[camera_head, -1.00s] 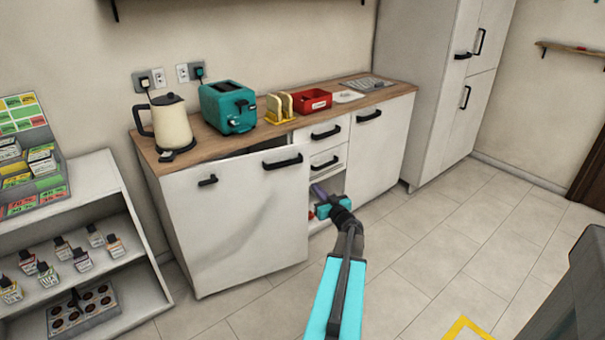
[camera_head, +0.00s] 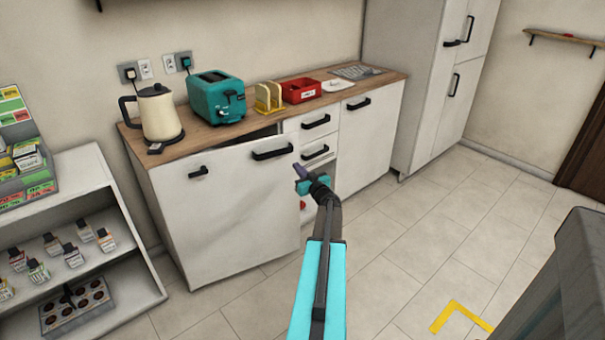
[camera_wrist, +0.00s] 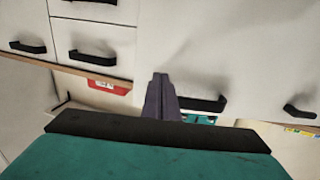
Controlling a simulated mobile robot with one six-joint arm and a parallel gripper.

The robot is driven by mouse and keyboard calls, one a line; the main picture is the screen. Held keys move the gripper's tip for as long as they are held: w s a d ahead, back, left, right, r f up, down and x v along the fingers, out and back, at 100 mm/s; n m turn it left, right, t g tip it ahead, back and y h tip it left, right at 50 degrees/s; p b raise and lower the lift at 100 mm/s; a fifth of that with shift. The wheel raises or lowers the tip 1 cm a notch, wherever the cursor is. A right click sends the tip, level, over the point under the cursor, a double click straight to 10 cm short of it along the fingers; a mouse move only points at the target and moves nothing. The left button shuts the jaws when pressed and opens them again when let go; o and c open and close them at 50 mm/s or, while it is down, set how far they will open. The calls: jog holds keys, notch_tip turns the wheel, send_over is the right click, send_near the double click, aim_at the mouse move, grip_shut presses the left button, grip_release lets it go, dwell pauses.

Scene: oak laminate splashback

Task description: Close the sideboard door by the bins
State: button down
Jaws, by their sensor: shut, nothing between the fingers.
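The white sideboard door (camera_head: 235,215) stands ajar at the left of the sideboard, its right edge swung out. A dark gap (camera_head: 262,133) shows between its top and the worktop. It has a long black handle (camera_head: 272,149) near its right edge; a smaller black handle (camera_head: 198,172) shows farther left. My gripper (camera_head: 299,170) is shut and empty, with its purple fingertips by the door's right edge; I cannot tell whether they touch it. The wrist view is upside down: the shut fingers (camera_wrist: 160,82) point at the white front, left of the long handle (camera_wrist: 196,104).
Drawers (camera_head: 316,138) and another white door (camera_head: 362,140) are right of the open one. A kettle (camera_head: 158,112), teal toaster (camera_head: 217,97) and red box (camera_head: 300,90) stand on the worktop (camera_head: 200,138). A shelf unit (camera_head: 128,247) stands at left.

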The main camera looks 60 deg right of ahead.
aim_at(289, 157)
jog(key=shift+x, duration=3)
jog(key=shift+d, duration=0.1)
